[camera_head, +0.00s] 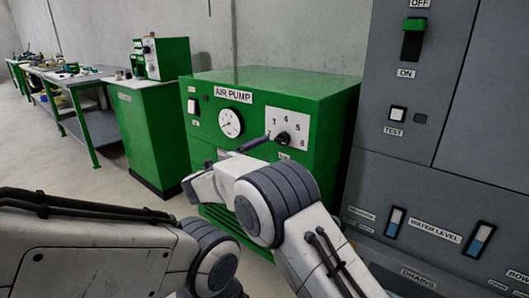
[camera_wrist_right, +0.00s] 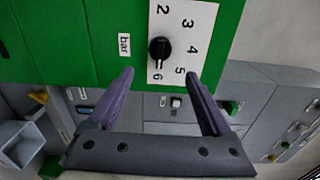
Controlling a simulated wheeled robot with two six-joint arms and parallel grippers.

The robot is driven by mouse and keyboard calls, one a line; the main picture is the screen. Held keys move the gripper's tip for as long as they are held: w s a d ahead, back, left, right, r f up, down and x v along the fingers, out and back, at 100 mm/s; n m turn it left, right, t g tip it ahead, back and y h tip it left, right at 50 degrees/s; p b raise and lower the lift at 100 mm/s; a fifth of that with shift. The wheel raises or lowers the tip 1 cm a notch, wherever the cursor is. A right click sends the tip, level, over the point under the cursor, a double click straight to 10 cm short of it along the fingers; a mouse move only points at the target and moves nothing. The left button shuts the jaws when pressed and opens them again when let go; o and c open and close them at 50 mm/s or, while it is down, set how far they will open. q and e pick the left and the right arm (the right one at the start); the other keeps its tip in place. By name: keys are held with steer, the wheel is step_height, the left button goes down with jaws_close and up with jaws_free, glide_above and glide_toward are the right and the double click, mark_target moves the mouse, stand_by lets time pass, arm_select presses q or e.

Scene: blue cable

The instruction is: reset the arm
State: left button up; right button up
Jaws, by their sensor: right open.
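My right gripper (camera_head: 254,144) is in front of the green air pump (camera_head: 330,90), near its dial plate. In the right wrist view my right gripper (camera_wrist_right: 159,78) is open, with its two dark fingers apart and nothing between them. The black knob (camera_wrist_right: 160,48) on the white numbered plate (camera_wrist_right: 192,25) lies beyond the fingertips, apart from them. The knob also shows in the head view (camera_head: 284,138). My left arm enters at the lower left of the head view; its gripper is not visible.
A round gauge (camera_head: 230,122) is left of the dial plate. A grey control cabinet (camera_head: 450,90) with a green-handled switch (camera_head: 413,38) stands close on the right. A green cabinet (camera_head: 150,130) and a workbench (camera_head: 70,76) stand at left. Bare floor lies at left.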

steer(key=d+n+y, duration=0.6)
steer(key=n+y, duration=0.4)
steer(key=n, duration=0.4)
steer(key=s+d+f+n+g, duration=0.4)
steer(key=s+f, duration=0.2)
steer(key=s, duration=0.5)
steer(key=s+d+f+n+g+y, duration=0.1)
steer(key=s+d+f+n+g, duration=0.35)
steer(key=s, duration=0.55)
steer(key=s+d+f+n+g, duration=0.3)
steer(key=s+d+f, duration=0.25)
steer(key=s, duration=0.55)
steer(key=s+a+r+n+g, duration=0.1)
steer(key=s+a+r+n, duration=0.15)
steer(key=s+a, duration=0.25)
steer(key=s+a+r+n+g+y, duration=0.1)
steer(key=s+a+n, duration=0.2)
steer(key=s+a, duration=0.1)
steer(key=s+a+r+n+g, duration=0.1)
steer(key=s+a+r+n, duration=0.1)
steer(key=s+a, duration=0.3)
step_height(320, 180, up, 35)
steer(key=p, duration=3.5)
steer(key=shift+r+p, duration=0.2)
steer(key=shift+p, duration=0.15)
